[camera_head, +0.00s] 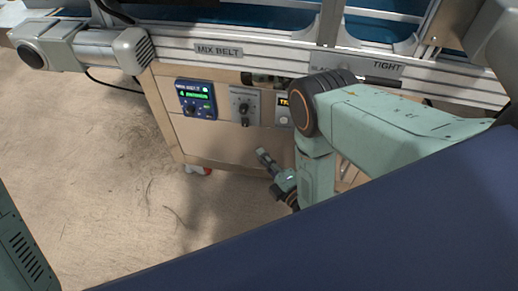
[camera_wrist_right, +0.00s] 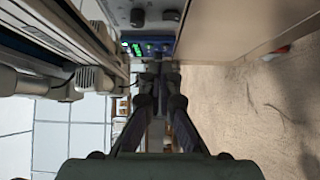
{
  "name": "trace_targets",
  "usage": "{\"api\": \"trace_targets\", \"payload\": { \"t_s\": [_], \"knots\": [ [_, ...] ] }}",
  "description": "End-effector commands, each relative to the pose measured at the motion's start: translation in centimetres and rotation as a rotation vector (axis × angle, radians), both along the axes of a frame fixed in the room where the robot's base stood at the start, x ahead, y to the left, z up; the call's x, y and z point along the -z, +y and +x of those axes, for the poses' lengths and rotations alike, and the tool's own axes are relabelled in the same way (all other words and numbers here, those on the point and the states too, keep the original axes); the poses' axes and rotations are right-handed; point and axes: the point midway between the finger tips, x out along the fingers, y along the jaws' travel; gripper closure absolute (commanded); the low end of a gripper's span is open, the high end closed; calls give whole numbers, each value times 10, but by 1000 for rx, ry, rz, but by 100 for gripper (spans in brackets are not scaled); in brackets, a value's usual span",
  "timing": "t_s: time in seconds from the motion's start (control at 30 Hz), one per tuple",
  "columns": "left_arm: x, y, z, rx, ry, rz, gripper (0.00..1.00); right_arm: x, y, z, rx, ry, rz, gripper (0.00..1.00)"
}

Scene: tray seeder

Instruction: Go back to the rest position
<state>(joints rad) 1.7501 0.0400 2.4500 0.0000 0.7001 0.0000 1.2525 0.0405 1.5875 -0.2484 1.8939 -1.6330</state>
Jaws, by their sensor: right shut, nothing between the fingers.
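My right arm comes in from the right in the head view and bends down in front of the machine. Its gripper (camera_head: 264,158) is low before the cabinet front, below the control panels. In the right wrist view the gripper (camera_wrist_right: 158,72) has its two dark fingers together at the tips, with nothing between them. The fingers point toward the cabinet with the blue control box (camera_wrist_right: 145,47), and I see no clear contact. My left gripper is not in view.
The wooden cabinet (camera_head: 220,142) carries the blue control box (camera_head: 195,100) with a green display and a grey knob panel (camera_head: 243,105). Above runs a metal rail with a MIX BELT label (camera_head: 219,50). A motor (camera_head: 85,48) juts out at left. Open floor (camera_head: 95,190) lies left of the cabinet.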

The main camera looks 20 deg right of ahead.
Motion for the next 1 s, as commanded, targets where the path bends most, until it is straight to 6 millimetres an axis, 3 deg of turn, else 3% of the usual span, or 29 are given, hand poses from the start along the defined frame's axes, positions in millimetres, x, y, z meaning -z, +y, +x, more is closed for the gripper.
{"api": "trace_targets", "payload": {
  "t_s": [0.6,0.73,0.9,1.0],
  "knots": [
    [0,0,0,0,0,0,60,2,1,-2,0,16,45,100],
    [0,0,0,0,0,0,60,24,0,-6,16,155,204,100],
    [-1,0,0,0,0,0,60,81,-6,-56,152,532,489,100],
    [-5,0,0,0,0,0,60,99,-11,-94,291,746,648,100]
  ]
}}
